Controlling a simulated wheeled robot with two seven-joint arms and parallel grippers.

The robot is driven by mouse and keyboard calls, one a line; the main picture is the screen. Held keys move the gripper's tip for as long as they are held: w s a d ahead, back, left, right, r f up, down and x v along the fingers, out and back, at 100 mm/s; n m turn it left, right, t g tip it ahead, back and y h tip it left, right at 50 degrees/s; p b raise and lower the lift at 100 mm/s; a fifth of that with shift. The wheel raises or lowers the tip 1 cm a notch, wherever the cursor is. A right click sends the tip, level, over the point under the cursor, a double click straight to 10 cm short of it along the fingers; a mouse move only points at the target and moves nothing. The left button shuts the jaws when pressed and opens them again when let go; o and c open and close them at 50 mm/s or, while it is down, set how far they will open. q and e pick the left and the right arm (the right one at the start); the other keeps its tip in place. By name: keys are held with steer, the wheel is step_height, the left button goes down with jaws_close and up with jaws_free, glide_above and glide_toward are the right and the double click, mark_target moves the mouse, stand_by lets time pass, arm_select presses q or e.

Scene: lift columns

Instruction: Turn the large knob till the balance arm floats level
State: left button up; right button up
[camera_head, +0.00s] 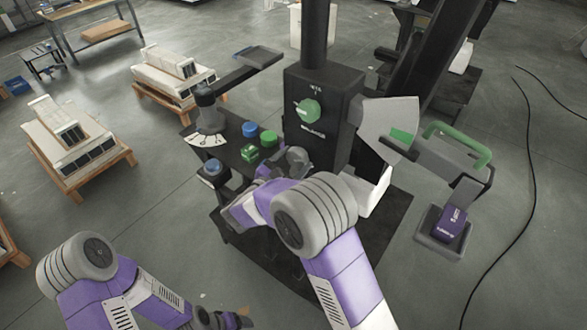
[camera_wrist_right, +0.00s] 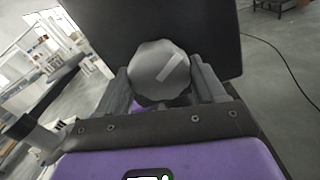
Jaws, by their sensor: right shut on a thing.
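The large grey knob (camera_wrist_right: 158,70) with a pale pointer bar sits on the dark column box. My right gripper (camera_wrist_right: 163,78) is around it, one finger on each side, shut on it. In the head view the knob (camera_head: 297,157) is partly hidden by my right arm. The balance arm (camera_head: 440,165), grey with a green handle (camera_head: 458,146), sticks out to the right of the column and slopes down to the right. A purple weight (camera_head: 452,223) is at its outer end. My left gripper (camera_head: 228,318) is low at the bottom edge; its fingers are unclear.
The dark column box (camera_head: 345,100) has a smaller green knob (camera_head: 308,110). A grey fan-shaped plate (camera_head: 385,120) with a green patch stands beside it. Blue and green knobs (camera_head: 250,129) are on the bench to the left. Loaded pallets (camera_head: 75,150) stand further left. Cables cross the floor at right.

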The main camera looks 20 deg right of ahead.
steer(key=m+b, duration=0.3)
steer(key=shift+a+f+m, duration=0.1)
steer(key=shift+f+m, duration=0.15)
steer(key=shift+m, duration=0.05)
steer(key=shift+r+m+b, duration=0.2)
steer(key=shift+m+b, duration=1.4)
steer(key=shift+b, duration=0.2)
steer(key=o, duration=1)
steer(key=shift+r, duration=0.1)
steer(key=shift+o, duration=0.2)
steer(key=v, duration=0.7)
steer(key=shift+s+a+p, duration=0.15)
steer(key=shift+a+p, duration=0.05)
steer(key=shift+p, duration=0.25)
